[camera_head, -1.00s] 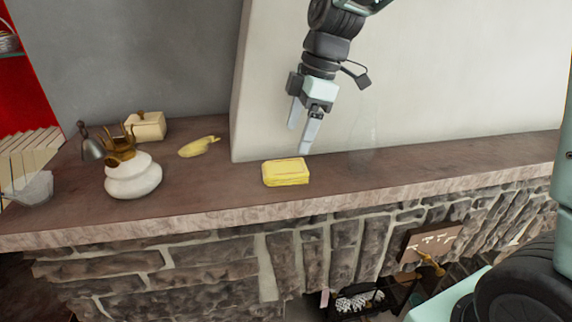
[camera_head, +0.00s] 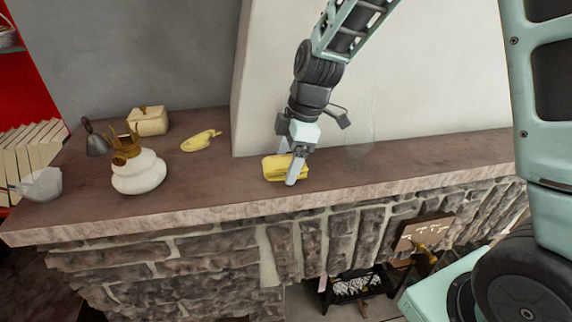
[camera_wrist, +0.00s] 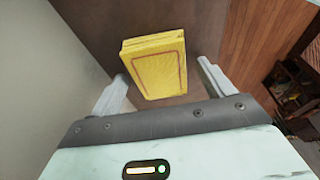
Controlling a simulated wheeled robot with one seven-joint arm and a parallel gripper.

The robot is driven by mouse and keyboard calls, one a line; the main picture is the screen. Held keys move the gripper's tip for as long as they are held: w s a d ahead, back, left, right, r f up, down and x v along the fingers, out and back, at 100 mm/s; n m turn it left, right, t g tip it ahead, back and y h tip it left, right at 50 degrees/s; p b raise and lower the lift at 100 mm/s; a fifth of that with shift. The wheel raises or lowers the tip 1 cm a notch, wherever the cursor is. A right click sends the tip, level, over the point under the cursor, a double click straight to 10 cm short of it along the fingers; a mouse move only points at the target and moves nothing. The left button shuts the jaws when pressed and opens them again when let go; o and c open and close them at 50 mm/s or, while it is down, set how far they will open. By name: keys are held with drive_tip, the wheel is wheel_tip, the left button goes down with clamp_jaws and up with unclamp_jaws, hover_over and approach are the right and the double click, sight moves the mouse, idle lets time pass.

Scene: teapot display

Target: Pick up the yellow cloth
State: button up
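The yellow cloth (camera_head: 272,168) is a folded, flat block lying on the brown stone ledge (camera_head: 350,170), in front of the pale wall. In the head view my gripper (camera_head: 287,165) is down at the cloth, and one finger covers part of its right side. In the wrist view the cloth (camera_wrist: 155,65) lies between and just beyond my two spread fingers (camera_wrist: 163,88), with a darker border line on its top. The fingers are apart and I see no grip on the cloth.
Left of the cloth stand a yellow gourd-like item (camera_head: 201,141), a cream box (camera_head: 148,121), a white pot (camera_head: 138,172) and a dark metal bell-shaped item (camera_head: 96,140). The pale wall (camera_head: 420,80) rises close behind. The ledge to the right is clear.

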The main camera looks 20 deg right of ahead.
sight(288, 162)
drive_tip(key=c, duration=0.9)
wheel_tip(288, 162, up, 10)
drive_tip(key=b, duration=0.3)
drive_tip(key=o, duration=0.4)
drive_tip(key=shift+c, duration=1.4)
